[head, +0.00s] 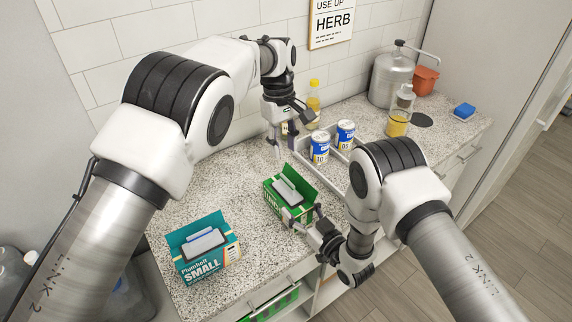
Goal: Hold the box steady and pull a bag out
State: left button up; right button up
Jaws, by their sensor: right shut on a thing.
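A green box (274,203) with its flaps up stands open on the speckled counter, with a pale bag (287,190) showing in its opening. My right gripper (302,218) is shut on the green box at its near right end. My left gripper (286,149) points down above and behind the green box. Its fingers are apart and nothing shows between them.
A grey tray (336,185) with two blue and white cans (320,147) stands behind the green box. Farther back are a yellow bottle (313,100), a jar of yellow contents (397,124), a metal canister (388,82), a red pot (425,80) and a blue sponge (464,110).

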aim_at(287, 180)
pick_arm(q)
jog(key=f, duration=0.7)
jog(key=s+d+f, duration=0.1)
jog(key=f, duration=0.3)
jog(key=shift+s+f, duration=0.1)
jog(key=shift+f, duration=0.15)
pick_arm(e)
jog(key=shift+s+f, duration=0.1)
jog(key=shift+f, duration=0.15)
pick_arm(q)
grip_shut()
jog(key=shift+r, duration=0.15)
pick_arm(e)
jog(key=shift+s+f, duration=0.1)
pick_arm(q)
jog(key=shift+r, duration=0.95)
